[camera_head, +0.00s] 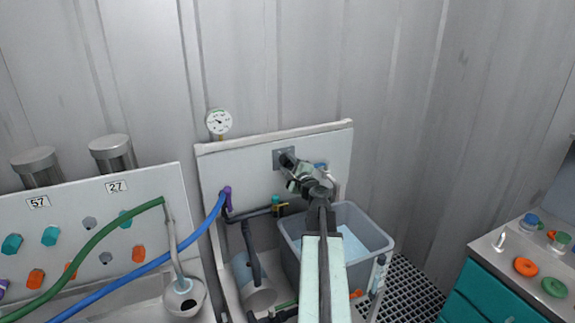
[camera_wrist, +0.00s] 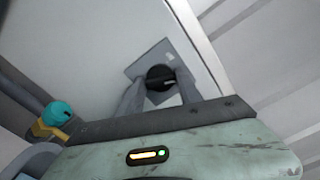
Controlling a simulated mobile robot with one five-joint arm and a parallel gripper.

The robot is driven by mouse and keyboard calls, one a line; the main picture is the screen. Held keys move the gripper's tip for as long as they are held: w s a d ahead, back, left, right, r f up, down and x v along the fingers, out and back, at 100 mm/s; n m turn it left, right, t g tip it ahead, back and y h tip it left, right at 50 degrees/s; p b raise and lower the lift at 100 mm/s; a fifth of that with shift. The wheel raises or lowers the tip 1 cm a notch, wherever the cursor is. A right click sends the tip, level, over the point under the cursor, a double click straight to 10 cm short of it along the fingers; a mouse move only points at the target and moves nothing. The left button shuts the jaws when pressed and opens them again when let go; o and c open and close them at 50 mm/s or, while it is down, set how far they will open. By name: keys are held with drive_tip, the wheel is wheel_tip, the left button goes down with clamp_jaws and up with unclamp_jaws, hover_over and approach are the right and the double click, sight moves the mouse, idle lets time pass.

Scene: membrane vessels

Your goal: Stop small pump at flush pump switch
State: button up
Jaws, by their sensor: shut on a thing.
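The flush pump switch is a black rotary knob (camera_wrist: 160,77) on a square grey plate (camera_head: 279,159) fixed to the upright white panel (camera_head: 240,172). In the wrist view my gripper (camera_wrist: 155,88) has its two grey fingers on either side of the knob, shut on it. In the head view my arm reaches up to the plate, and my gripper (camera_head: 290,160) hides most of the knob. The small pump cannot be told apart for certain among the parts below the panel.
A grey tub (camera_head: 370,232) with bluish liquid stands below right of the panel. A teal-handled valve (camera_wrist: 58,113) is left of the switch. A pressure gauge (camera_head: 219,122) sits above the panel. Blue (camera_head: 150,265) and green (camera_head: 85,250) hoses cross the left; a teal cabinet (camera_head: 490,296) is at right.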

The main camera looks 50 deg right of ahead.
drive_tip(key=n, duration=0.6)
drive_tip(key=shift+a+f, duration=0.1)
drive_tip(key=shift+f, duration=0.05)
drive_tip(key=n, duration=0.4)
drive_tip(key=shift+f+n, duration=0.1)
drive_tip(key=shift+n, duration=0.2)
drive_tip(key=shift+s, duration=0.1)
drive_tip(key=o, duration=1.4)
drive_tip(key=v, duration=0.7)
drive_tip(key=shift+s, duration=0.35)
